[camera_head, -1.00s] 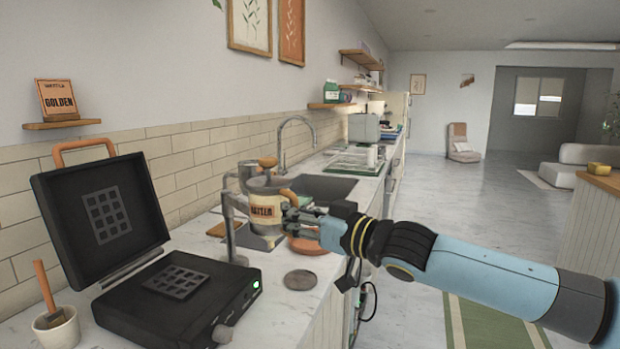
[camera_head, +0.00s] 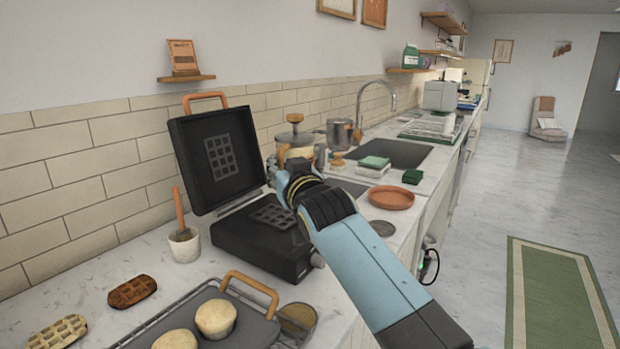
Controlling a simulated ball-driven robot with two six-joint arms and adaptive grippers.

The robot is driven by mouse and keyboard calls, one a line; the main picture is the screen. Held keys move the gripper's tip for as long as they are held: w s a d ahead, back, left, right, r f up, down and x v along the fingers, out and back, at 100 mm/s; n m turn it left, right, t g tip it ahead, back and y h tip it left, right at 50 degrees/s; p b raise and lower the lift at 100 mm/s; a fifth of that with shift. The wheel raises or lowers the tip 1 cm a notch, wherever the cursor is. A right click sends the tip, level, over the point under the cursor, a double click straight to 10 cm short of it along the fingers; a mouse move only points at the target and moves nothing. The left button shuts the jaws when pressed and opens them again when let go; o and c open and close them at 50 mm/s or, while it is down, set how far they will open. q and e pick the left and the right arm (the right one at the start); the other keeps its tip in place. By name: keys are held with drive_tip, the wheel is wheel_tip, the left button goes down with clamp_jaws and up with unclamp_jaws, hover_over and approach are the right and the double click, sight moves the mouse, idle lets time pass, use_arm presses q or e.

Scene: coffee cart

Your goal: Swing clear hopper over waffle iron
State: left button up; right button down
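The clear hopper (camera_head: 296,154) is a pale, see-through jar with a wooden-knobbed lid. It stands just beyond the back right of the waffle iron, near the open lid's right edge; its lower part is hidden. The black waffle iron (camera_head: 262,250) stands open, its lid (camera_head: 219,155) upright with a wooden handle and grid plates showing. My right gripper (camera_head: 287,187) is at the near side of the hopper, above the iron's right rear. Its fingers are mostly hidden by my wrist, so I cannot tell whether they hold the hopper. My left gripper is out of view.
A brush cup (camera_head: 185,245) stands left of the iron. A terracotta dish (camera_head: 391,197), a round disc (camera_head: 382,228) and sponges lie right of my arm.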

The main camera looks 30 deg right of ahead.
drive_tip(key=w+a+b, duration=0.5)
drive_tip(key=b, duration=0.1)
drive_tip(key=shift+w+f, duration=0.4)
drive_tip(key=shift+f, duration=0.05)
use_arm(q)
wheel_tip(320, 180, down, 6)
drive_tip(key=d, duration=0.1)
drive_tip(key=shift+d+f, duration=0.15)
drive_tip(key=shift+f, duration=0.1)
use_arm(e)
drive_tip(key=c, duration=2.1)
unclamp_jaws()
drive_tip(key=o, duration=0.5)
drive_tip(key=shift+a+r, duration=0.15)
drive_tip(key=shift+a, duration=0.1)
drive_tip(key=shift+o, duration=1.3)
drive_tip(key=shift+r, duration=0.15)
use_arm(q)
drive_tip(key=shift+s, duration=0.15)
use_arm(e)
drive_tip(key=shift+d, duration=0.15)
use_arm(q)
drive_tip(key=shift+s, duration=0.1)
